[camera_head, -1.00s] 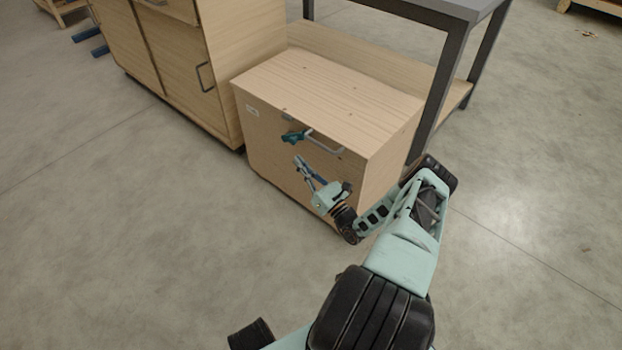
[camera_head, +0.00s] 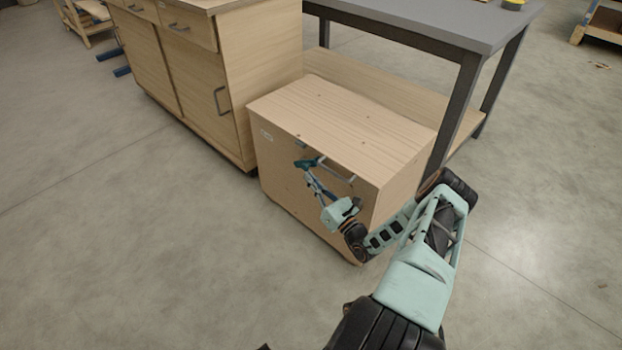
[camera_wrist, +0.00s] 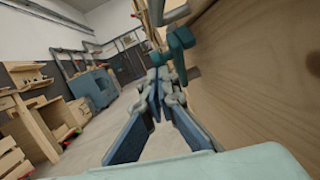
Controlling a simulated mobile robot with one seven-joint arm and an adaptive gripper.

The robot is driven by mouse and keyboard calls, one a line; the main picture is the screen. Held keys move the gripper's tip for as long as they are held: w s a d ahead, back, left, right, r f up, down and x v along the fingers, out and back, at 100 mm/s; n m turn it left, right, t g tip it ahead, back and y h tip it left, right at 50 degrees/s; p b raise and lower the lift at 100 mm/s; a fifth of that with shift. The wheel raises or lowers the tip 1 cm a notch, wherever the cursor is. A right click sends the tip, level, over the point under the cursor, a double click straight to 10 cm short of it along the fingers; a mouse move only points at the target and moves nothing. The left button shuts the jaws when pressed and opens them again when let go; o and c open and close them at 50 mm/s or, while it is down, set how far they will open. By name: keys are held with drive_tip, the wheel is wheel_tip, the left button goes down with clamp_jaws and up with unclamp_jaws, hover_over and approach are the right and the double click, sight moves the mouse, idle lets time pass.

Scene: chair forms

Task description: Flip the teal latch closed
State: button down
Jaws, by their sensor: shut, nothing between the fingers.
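In the wrist view the latch (camera_wrist: 181,44) stands out from the wooden face, just above and beyond my fingertips. My gripper (camera_head: 309,176) is shut and empty, right below the latch in the head view. In the wrist view its blue fingers (camera_wrist: 164,82) meet at the tips. I cannot tell if they touch the latch.
A wooden cabinet (camera_head: 240,80) stands left of the box, and a grey-topped workbench (camera_head: 430,20) stands behind it and to the right. The bench's dark leg (camera_head: 455,110) is close to the box's right side. The concrete floor in front is clear.

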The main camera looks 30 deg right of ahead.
sight(306, 167)
drive_tip(key=shift+r+g+p, duration=0.3)
drive_tip(key=shift+r+p, duration=0.05)
drive_tip(key=shift+p, duration=0.2)
drive_tip(key=shift+w+a+r+p, duration=0.1)
drive_tip(key=shift+w+r+p, duration=0.15)
drive_tip(key=shift+r+p, duration=0.35)
drive_tip(key=shift+w+a+r+p, duration=0.1)
drive_tip(key=shift+w+r+p, duration=0.1)
drive_tip(key=shift+r+p, duration=0.4)
drive_tip(key=shift+w+a+r+p, duration=0.2)
drive_tip(key=shift+w+r+p, duration=0.35)
drive_tip(key=shift+r, duration=0.1)
drive_tip(key=shift+f, duration=0.1)
